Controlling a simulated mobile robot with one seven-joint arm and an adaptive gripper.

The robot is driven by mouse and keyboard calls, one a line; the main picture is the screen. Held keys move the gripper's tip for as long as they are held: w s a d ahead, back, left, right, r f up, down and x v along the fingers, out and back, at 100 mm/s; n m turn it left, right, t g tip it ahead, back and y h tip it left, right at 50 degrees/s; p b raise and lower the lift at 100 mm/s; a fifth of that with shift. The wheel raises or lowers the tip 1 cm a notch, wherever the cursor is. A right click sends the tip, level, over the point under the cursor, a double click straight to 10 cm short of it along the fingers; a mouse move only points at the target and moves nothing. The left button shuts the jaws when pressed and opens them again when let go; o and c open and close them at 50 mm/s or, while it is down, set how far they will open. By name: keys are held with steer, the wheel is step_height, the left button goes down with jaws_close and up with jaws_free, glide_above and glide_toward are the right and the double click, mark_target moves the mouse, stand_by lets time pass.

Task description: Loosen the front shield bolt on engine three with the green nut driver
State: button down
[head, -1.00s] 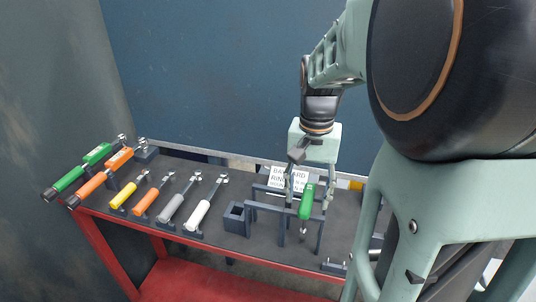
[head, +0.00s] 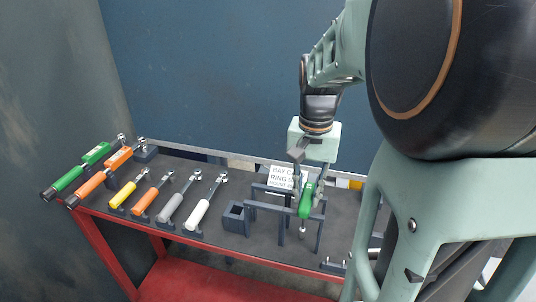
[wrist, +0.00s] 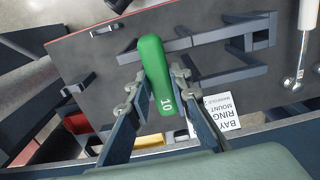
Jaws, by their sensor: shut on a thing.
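The green nut driver (head: 305,208) stands roughly upright at the dark grey rack (head: 266,208) on the cart, its shaft pointing down. My gripper (head: 311,188) comes from above and is shut on its green handle. In the wrist view the handle (wrist: 152,62), marked 10, sits between the two fingers of my gripper (wrist: 155,90). Whether the driver still rests in the rack, I cannot tell. Engine three and its shield bolt are not in view.
The cart's dark top (head: 160,168) has a red frame. Green and orange tools (head: 95,155) lie at the left, with yellow, orange, grey and white-handled wrenches (head: 198,214) beside them. A white label (head: 283,178) stands behind the rack. A blue wall (head: 210,70) rises behind.

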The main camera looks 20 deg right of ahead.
mark_target(307, 195)
steer(key=shift+r, duration=0.15)
step_height(307, 195, up, 16)
steer(key=p, duration=1.3)
steer(key=shift+s, duration=0.1)
